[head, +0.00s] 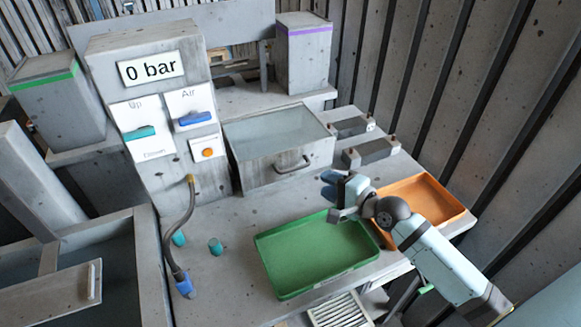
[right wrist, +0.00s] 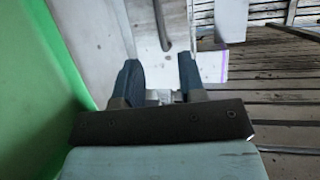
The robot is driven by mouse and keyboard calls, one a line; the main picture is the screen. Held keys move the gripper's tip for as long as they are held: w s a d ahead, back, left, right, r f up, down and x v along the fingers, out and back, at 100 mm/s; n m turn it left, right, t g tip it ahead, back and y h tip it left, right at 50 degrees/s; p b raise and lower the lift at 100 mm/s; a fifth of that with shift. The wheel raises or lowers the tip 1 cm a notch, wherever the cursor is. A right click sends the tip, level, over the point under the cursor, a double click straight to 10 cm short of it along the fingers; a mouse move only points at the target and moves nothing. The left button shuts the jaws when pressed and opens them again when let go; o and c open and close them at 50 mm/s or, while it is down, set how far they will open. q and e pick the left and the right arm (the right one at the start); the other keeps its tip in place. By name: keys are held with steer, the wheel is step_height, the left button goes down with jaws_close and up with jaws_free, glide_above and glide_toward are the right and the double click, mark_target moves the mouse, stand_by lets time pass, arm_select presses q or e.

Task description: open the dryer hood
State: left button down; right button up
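The dryer hood (head: 255,175) is a grey box with a pale glass-like top and a curved handle (head: 293,164) on its front. It looks closed, seated on the bench. My right gripper (head: 329,184) is in front of the hood, to the lower right of the handle and apart from it. In the right wrist view, its two dark fingers (right wrist: 161,80) are spread with a gap and nothing held between them. A dark bar that looks like the handle (right wrist: 161,25) shows beyond the fingertips. My left gripper is not in view.
A green tray (head: 262,245) and an orange tray (head: 450,216) lie in front, below my right arm. Grey blocks (head: 366,153) sit right of the hood. A control panel (head: 150,69) reading 0 bar and a hose (head: 167,245) stand left.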

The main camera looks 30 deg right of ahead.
mark_target(295, 169)
steer(key=x, duration=1.1)
steer(key=shift+w+f, duration=0.1)
steer(key=shift+w, duration=0.1)
jaws_close()
